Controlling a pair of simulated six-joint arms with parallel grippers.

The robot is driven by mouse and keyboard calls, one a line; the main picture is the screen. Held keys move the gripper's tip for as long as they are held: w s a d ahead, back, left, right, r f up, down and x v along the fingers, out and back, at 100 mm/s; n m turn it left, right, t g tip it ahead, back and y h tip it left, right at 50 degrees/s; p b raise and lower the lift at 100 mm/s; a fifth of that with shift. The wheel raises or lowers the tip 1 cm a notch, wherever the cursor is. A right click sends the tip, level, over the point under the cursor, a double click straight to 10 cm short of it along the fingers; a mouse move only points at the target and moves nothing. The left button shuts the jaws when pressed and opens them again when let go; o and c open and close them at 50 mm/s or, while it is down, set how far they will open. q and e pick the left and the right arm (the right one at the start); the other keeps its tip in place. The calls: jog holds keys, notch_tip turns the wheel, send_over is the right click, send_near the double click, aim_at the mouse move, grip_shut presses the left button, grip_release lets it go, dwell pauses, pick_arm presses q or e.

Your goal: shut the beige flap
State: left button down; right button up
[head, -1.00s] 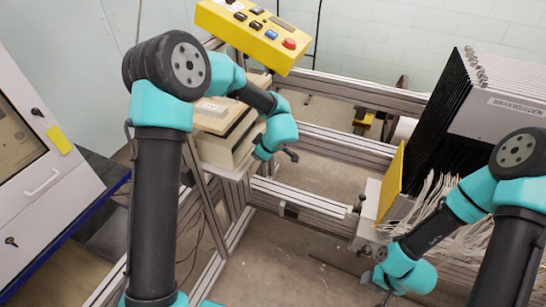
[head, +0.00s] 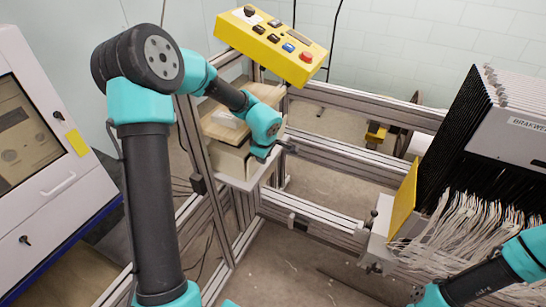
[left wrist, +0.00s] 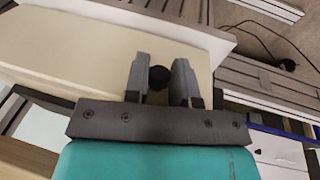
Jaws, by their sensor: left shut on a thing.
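The beige flap (left wrist: 85,45) fills the upper left of the left wrist view, with a small black knob (left wrist: 158,78) near its edge. My left gripper (left wrist: 160,85) is shut on this knob, one finger on each side. In the head view my left gripper (head: 286,146) is at the right side of the beige box (head: 228,160) that carries the flap. My left wrist hides part of the box, so how far the flap stands open is unclear. My right arm enters at the lower right; its gripper is below the picture edge.
A yellow control panel (head: 270,45) overhangs behind the box. Metal frame rails (head: 340,160) run to the right. A dark rack with many white threads (head: 460,225) and a yellow plate (head: 403,205) stand at the right. A grey cabinet (head: 40,170) is at the left.

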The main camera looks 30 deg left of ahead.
dwell(0.4)
pick_arm(q)
jog(key=c, duration=0.9)
grip_release()
jog(key=shift+c, duration=0.2)
jog(key=v, duration=1.7)
jog(key=shift+r, duration=0.2)
jog(key=shift+f, duration=0.1)
